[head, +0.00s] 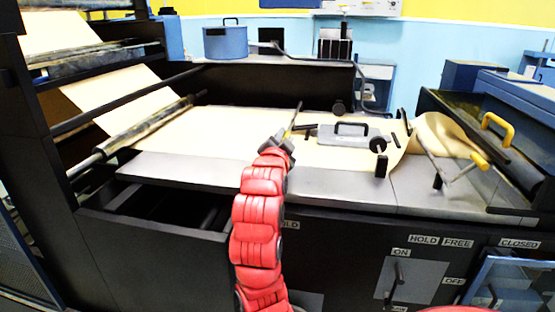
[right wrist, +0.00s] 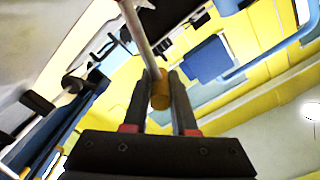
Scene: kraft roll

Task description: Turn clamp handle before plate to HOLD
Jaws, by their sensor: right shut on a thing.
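My right gripper (head: 284,142) is at the end of the red arm, over the front edge of the paper bed. In the right wrist view its two dark fingers (right wrist: 159,78) are shut on the yellow knob (right wrist: 160,95) at the end of a pale clamp handle rod (right wrist: 138,32). In the head view the handle is small and mostly hidden by the gripper. The grey plate (head: 345,138) with a black grip lies on the paper just right of it. My left gripper is not in view.
Kraft paper (head: 225,130) runs across the bed. Another lever with a yellow knob (head: 479,160) stands at the right. The front panel has HOLD and FREE labels (head: 440,241) and an ON/OFF switch (head: 399,272). A blue pot (head: 225,43) stands behind.

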